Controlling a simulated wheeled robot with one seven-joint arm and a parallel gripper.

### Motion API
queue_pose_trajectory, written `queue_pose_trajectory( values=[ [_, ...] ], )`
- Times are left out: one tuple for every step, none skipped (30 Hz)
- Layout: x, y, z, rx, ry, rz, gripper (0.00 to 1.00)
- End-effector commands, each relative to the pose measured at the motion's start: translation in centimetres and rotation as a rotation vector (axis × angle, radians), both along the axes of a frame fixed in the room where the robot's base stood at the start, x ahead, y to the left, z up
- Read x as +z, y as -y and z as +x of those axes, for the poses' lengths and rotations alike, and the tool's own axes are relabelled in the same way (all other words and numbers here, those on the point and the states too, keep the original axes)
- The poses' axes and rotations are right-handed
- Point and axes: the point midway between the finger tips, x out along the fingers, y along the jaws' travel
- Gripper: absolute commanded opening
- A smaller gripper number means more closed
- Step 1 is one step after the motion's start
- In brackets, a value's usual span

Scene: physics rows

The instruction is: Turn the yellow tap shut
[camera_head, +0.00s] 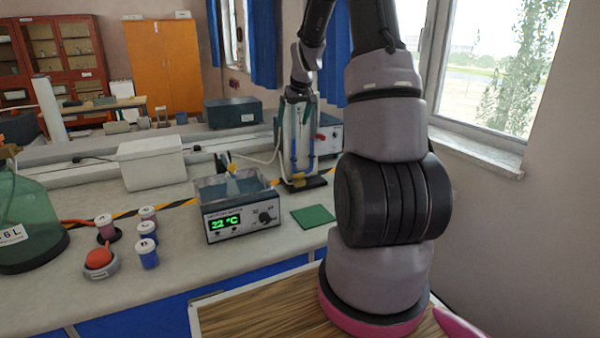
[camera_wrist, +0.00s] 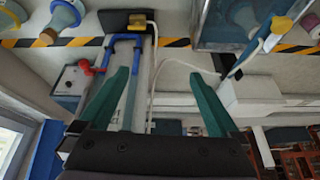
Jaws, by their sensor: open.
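A small yellow piece, which looks like the yellow tap (camera_wrist: 137,19), sits by the dark base of a stand in the wrist view, beside blue piping (camera_wrist: 126,40). The tap's handle angle is too small to tell.
A red tap (camera_wrist: 87,67) is on a grey box near the stand. A water bath (camera_head: 240,215) reading 22 °C stands left of it. A green mat (camera_head: 313,216) lies in front. White tubing (camera_wrist: 157,65) runs close to the fingers. Capped bottles (camera_head: 148,252) stand at the left.

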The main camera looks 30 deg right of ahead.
Motion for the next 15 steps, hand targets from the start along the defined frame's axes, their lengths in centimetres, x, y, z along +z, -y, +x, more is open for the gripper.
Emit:
queue_pose_trajectory(
  values=[
    [-2.9,1.4,1.1,0.006,-0.018,-0.002,0.97],
    [-4.3,2.2,1.8,0.013,-0.021,-0.007,0.97],
    [-6.1,3.0,2.5,0.022,-0.028,-0.01,0.97],
    [-7.4,3.7,2.9,0.029,-0.031,-0.014,0.97],
    [-8.6,4.2,3.3,0.033,-0.034,-0.016,0.97],
    [-10.1,4.8,3.7,0.041,-0.038,-0.02,0.97],
    [-11.1,5.3,4.0,0.045,-0.04,-0.022,0.97],
    [-12.0,5.7,4.2,0.048,-0.043,-0.023,0.97],
    [-12.9,6.1,4.4,0.053,-0.045,-0.025,0.97],
    [-13.5,6.3,4.6,0.056,-0.045,-0.027,0.97],
    [-14.0,6.5,4.7,0.059,-0.046,-0.028,0.97],
    [-14.4,6.7,4.8,0.06,-0.047,-0.029,0.97],
    [-14.7,6.8,4.8,0.061,-0.047,-0.03,0.97],
    [-15.0,6.9,4.9,0.062,-0.048,-0.03,0.97],
    [-15.3,6.9,5.0,0.063,-0.049,-0.029,0.97]
  ],
)
